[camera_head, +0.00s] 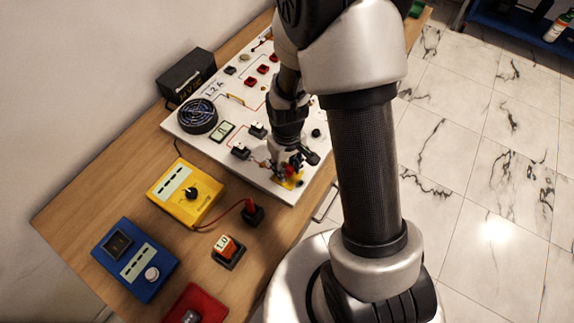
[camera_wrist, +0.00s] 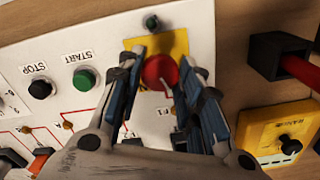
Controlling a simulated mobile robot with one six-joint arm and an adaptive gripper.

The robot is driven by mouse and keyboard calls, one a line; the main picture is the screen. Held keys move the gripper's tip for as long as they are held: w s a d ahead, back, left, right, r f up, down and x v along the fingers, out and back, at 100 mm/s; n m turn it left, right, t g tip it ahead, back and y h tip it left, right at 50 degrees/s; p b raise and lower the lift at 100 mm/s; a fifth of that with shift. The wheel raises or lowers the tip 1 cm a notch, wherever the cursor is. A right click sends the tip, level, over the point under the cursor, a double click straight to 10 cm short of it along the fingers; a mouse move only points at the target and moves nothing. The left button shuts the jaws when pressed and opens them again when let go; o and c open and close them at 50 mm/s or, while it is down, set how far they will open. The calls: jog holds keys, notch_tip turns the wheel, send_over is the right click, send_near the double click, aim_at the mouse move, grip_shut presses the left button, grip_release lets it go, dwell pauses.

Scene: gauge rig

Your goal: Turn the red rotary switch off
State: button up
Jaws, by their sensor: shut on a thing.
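The red rotary switch (camera_wrist: 159,71) is a round red knob on a yellow plate (camera_wrist: 178,43) near the edge of the white panel in the wrist view. My gripper (camera_wrist: 163,78) has one finger on each side of the knob and is shut on it. In the head view my gripper (camera_head: 291,165) points down at the panel's near right corner, over the yellow plate (camera_head: 292,181). The fingers hide much of the knob there. I cannot tell which position the knob points to.
The white panel (camera_head: 212,149) also carries a green START button (camera_wrist: 84,78) and a black STOP button (camera_wrist: 40,89). A yellow meter (camera_head: 178,207), a blue meter (camera_head: 140,279) and a dark socket block with a red lead (camera_head: 253,215) stand on the wooden table nearby.

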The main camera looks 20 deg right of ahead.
aim_at(287, 170)
jog(key=n, duration=0.4)
jog(key=shift+n, duration=0.3)
dwell(0.4)
jog(key=o, duration=1.1)
jog(key=shift+c, duration=0.2)
jog(key=shift+r, duration=0.1)
notch_tip(287, 170, up, 12)
